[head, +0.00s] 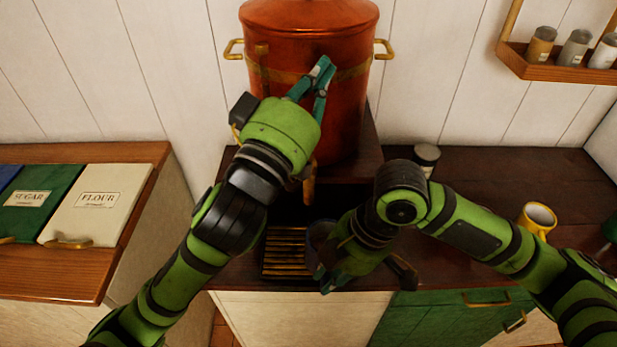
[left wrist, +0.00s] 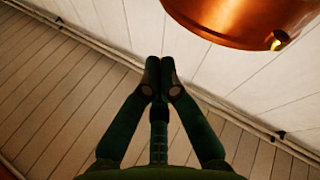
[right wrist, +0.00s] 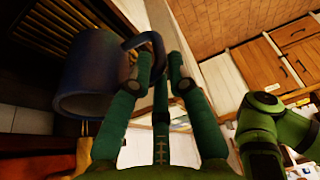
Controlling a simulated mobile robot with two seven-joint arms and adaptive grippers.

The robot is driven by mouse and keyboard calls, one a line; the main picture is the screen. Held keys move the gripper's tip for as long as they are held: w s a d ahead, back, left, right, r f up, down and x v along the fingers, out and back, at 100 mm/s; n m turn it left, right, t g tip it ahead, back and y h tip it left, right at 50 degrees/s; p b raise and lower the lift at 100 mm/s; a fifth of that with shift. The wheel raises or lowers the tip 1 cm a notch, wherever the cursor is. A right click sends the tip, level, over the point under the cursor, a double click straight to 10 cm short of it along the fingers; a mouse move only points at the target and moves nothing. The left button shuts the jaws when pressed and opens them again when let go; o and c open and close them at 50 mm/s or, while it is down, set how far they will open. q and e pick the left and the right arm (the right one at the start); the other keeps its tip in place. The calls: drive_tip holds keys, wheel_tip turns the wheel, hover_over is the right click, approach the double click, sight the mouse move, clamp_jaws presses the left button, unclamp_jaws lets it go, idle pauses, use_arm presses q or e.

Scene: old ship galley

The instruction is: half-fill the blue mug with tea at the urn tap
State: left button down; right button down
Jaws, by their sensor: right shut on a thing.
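The copper urn (head: 345,115) stands at the back middle. A brass-coloured piece (head: 309,188), perhaps its tap, shows low in front, mostly hidden by my left arm. My left gripper (head: 325,66) is in front of the urn's upper body; in the left wrist view its fingertips (left wrist: 160,66) meet with nothing between them. My right gripper (right wrist: 160,62) is shut on the handle of the blue mug (right wrist: 88,75). In the head view the mug (head: 317,238) is largely hidden by my right arm, beside the slatted drip grate (head: 285,252).
A yellow mug (head: 538,219) and a lidded jar (head: 427,158) stand on the dark counter (head: 480,180) at right. A spice shelf (head: 545,68) hangs at upper right. Sugar (head: 38,200) and flour (head: 98,203) bins are at left.

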use_arm(q)
drive_tip(key=s+d+r+m+g+h, duration=0.5)
drive_tip(key=d+r+m+g+h, duration=0.45)
drive_tip(key=m+h, duration=0.45)
drive_tip(key=s+d+f+m+g+y, duration=0.35)
drive_tip(key=s+d+m+g, duration=0.25)
drive_tip(key=m+g, duration=0.7)
drive_tip(key=w+a+f+y, duration=0.3)
drive_tip(key=a+f+y, duration=0.1)
drive_tip(key=f+y, duration=0.55)
drive_tip(key=w+a+f+n+t+y, duration=0.2)
drive_tip(key=w+a+n+y, duration=0.35)
drive_tip(key=a, duration=0.65)
wheel_tip(320, 180, down, 9)
drive_tip(key=s+d+m+y, duration=0.1)
drive_tip(key=d+y, duration=0.1)
drive_tip(key=d, duration=0.1)
drive_tip(key=shift+w+a+f, duration=0.1)
drive_tip(key=shift+w+a, duration=0.15)
drive_tip(key=shift+a, duration=0.4)
drive_tip(key=shift+w+a+f, duration=0.15)
drive_tip(key=shift+w+a, duration=0.1)
drive_tip(key=shift+a, duration=0.45)
drive_tip(key=shift+w+a+f, duration=0.1)
drive_tip(key=shift+w+a, duration=0.15)
drive_tip(key=shift+a, duration=0.4)
